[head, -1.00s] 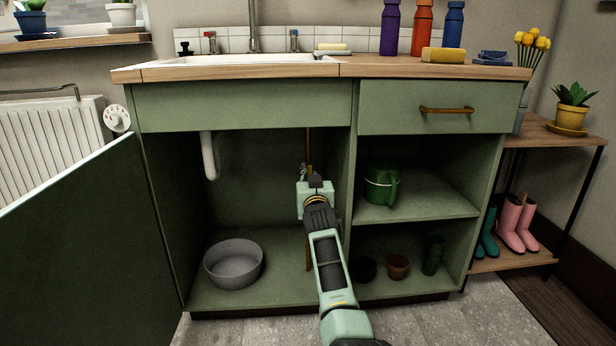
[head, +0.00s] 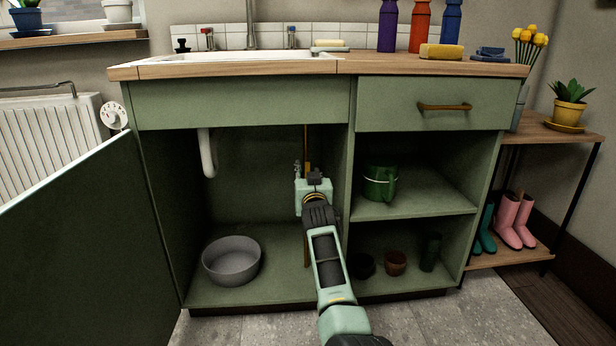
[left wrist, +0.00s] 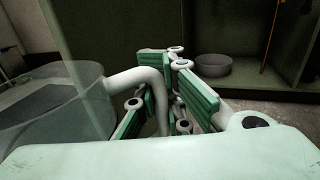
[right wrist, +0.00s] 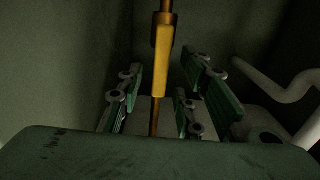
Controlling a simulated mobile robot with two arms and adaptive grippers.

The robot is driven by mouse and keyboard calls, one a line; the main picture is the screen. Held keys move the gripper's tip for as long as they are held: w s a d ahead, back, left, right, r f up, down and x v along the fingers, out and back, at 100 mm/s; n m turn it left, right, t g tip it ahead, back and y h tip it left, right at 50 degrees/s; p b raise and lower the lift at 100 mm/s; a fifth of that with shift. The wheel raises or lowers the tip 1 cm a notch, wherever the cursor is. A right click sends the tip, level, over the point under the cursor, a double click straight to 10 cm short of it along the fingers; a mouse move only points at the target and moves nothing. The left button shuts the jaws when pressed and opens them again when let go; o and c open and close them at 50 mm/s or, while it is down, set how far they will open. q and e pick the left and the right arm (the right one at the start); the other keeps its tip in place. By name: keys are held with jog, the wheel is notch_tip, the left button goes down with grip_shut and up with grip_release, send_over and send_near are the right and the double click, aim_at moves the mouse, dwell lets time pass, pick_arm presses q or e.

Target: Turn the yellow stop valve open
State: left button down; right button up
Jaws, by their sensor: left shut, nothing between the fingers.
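The yellow stop valve (right wrist: 162,65) shows in the right wrist view as a long yellow lever, upright and in line with a thin copper pipe (right wrist: 154,122). My right gripper (right wrist: 165,90) is open, with one finger to each side of the lever in the picture. I cannot tell how deep the lever sits between them. In the head view my right gripper (head: 307,175) reaches into the left cupboard bay and hides part of the pipe (head: 307,145). My left gripper (left wrist: 177,62) is shut and empty, outside the cupboard.
A grey bowl (head: 231,262) stands on the cupboard floor at left. A white drain pipe (head: 207,153) hangs beneath the sink. The cupboard door (head: 80,245) stands open at left. A divider (head: 345,170) bounds the bay on the right.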

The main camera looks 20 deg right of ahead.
jog(key=shift+s, duration=0.15)
jog(key=v, duration=1.1)
jog(key=shift+s, duration=0.35)
jog(key=shift+a, duration=0.2)
